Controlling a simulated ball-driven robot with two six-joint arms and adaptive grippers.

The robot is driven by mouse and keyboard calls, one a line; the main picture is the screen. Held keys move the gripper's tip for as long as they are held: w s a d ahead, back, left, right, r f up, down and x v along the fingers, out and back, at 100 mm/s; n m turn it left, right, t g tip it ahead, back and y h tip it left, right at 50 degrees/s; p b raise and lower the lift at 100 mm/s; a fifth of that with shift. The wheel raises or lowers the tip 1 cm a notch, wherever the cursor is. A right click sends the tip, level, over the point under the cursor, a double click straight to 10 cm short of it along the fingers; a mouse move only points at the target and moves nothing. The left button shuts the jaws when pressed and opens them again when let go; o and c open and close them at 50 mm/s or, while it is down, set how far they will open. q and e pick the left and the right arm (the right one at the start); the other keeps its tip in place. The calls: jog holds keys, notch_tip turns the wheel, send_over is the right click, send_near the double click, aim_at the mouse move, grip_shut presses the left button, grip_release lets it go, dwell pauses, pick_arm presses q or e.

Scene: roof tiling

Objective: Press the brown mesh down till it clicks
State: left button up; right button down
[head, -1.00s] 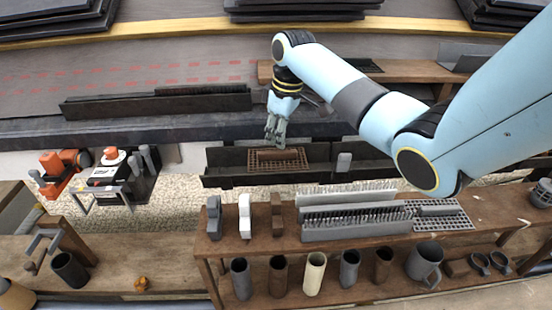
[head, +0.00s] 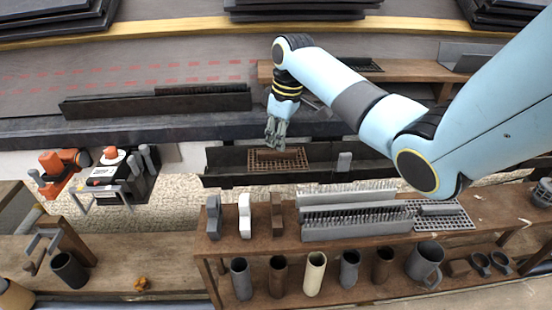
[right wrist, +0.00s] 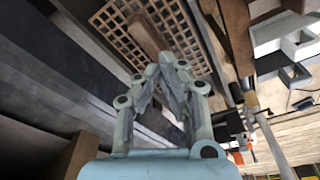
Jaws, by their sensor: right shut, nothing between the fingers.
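The brown mesh (head: 291,163) is a grid piece with a raised brown block (head: 268,154) on it. It lies in the dark gutter channel (head: 228,160) in the middle of the head view. My right gripper (head: 272,144) is shut and empty, just above the left part of the mesh. In the right wrist view the shut fingers (right wrist: 174,62) reach toward the mesh (right wrist: 113,24). I cannot tell whether the fingertips touch it, nor whether the mesh sits flush. My left gripper is not in view.
A grey block (head: 344,161) sits in the channel right of the mesh. The wooden bench (head: 330,240) in front holds brush strips, a grey mesh (head: 445,222), upright blocks and several pipe pieces. An orange and white machine (head: 107,174) stands at the left.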

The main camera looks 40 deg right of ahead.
jog(key=shift+f, duration=0.65)
dwell(0.6)
